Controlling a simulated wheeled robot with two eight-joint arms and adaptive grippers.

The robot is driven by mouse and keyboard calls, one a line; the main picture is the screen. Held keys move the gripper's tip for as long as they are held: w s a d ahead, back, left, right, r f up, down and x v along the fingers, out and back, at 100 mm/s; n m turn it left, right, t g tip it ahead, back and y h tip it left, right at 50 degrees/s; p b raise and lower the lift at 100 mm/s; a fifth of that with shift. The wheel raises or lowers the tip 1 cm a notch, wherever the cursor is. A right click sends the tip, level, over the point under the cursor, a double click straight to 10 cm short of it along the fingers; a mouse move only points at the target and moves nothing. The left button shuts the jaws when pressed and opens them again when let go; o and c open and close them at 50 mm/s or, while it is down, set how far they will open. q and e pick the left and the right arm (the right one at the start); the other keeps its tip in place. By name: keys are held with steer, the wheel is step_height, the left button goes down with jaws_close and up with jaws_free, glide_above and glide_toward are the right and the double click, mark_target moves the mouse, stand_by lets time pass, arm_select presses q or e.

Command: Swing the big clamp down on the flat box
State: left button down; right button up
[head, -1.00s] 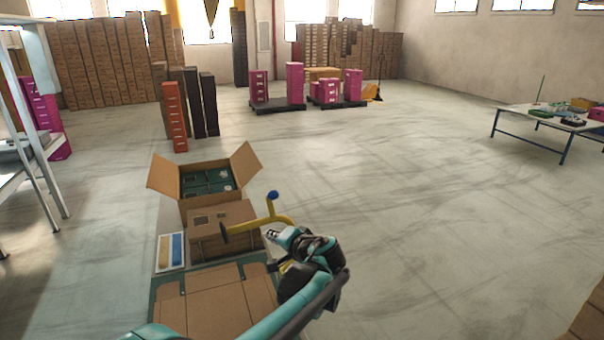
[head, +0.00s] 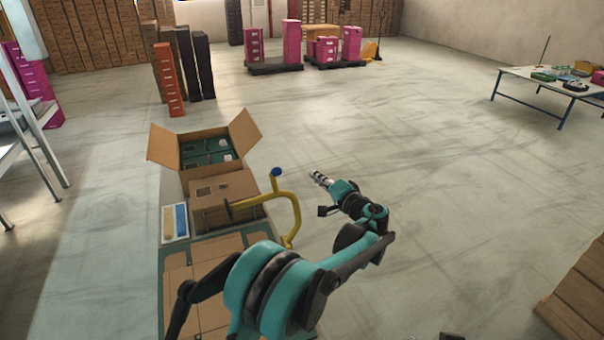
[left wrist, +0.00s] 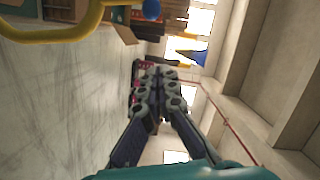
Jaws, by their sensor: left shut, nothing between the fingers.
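The big clamp (head: 294,212) is a bent yellow tube with a blue knob (head: 277,172) and a dark round pad at its left end. Its arm stands raised, with the pad in front of the small brown carton. The flat box (head: 240,242) is an unfolded brown cardboard sheet on a green board, partly hidden by my left arm. My left gripper (head: 322,180) is shut and empty, right of the clamp and apart from it. In the left wrist view the shut fingers (left wrist: 158,82) point away, and the clamp (left wrist: 52,36) shows at upper left. My right gripper is not seen.
An open carton (head: 190,182) with green contents stands behind the small carton (head: 212,190). A blue-and-yellow card (head: 175,222) lies left. A wooden pallet-like surface (head: 580,300) is at lower right.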

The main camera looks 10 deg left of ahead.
arm_select(q)
steer(key=w+a+f, duration=0.2)
steer(key=w+a, duration=0.2)
steer(key=a, duration=0.5)
steer(key=shift+w+a, duration=0.3)
steer(key=shift+a, duration=0.1)
steer(key=shift+s+a, duration=0.1)
